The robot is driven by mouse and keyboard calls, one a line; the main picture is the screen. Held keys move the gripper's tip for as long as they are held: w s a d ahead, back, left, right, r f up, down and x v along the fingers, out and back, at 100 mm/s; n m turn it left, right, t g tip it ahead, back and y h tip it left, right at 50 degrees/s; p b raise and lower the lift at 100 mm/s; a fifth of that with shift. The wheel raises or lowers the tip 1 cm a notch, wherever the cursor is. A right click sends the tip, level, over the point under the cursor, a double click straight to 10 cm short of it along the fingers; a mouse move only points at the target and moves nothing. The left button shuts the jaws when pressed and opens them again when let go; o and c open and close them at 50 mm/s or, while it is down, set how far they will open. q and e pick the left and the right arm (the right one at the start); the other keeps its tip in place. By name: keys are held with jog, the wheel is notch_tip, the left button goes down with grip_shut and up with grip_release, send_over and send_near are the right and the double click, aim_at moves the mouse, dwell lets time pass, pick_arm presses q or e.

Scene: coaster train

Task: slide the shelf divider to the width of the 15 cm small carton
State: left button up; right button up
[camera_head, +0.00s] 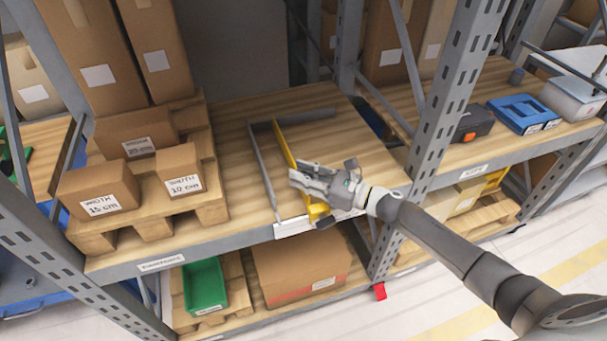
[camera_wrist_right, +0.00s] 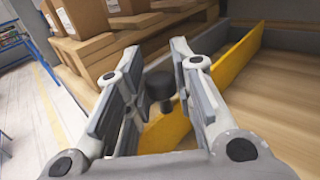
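The yellow shelf divider (camera_head: 284,150) stands on the wooden shelf, a short way right of a grey fixed side wall (camera_head: 261,165). In the right wrist view the divider (camera_wrist_right: 235,72) runs behind the fingers, with a black knob (camera_wrist_right: 160,84) near it. My right gripper (camera_head: 297,177) is at the divider's front part. Its fingers (camera_wrist_right: 157,65) are apart, with the knob showing in the gap; I cannot tell its depth between them. The small carton labelled 15 cm (camera_head: 98,188) sits on a pallet at left. My left gripper is not in view.
A carton labelled 10 cm (camera_head: 180,170) and another labelled carton (camera_head: 137,134) share the pallet (camera_head: 151,225). A metal upright (camera_head: 437,110) stands right of the divider. Bare shelf (camera_head: 232,150) lies left of the side wall.

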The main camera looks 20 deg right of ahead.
grip_shut()
jog(key=d+b, duration=0.1)
jog(key=d, duration=0.1)
jog(key=d+b, duration=0.4)
jog(key=shift+w+d+f, duration=0.1)
jog(key=shift+f, duration=0.2)
jog(key=shift+d+r+b, duration=0.25)
jog(key=shift+d+b, duration=0.1)
jog(key=shift+d, duration=0.35)
jog(key=o, duration=0.6)
grip_release()
jog(key=shift+c, duration=0.2)
jog(key=v, duration=1.2)
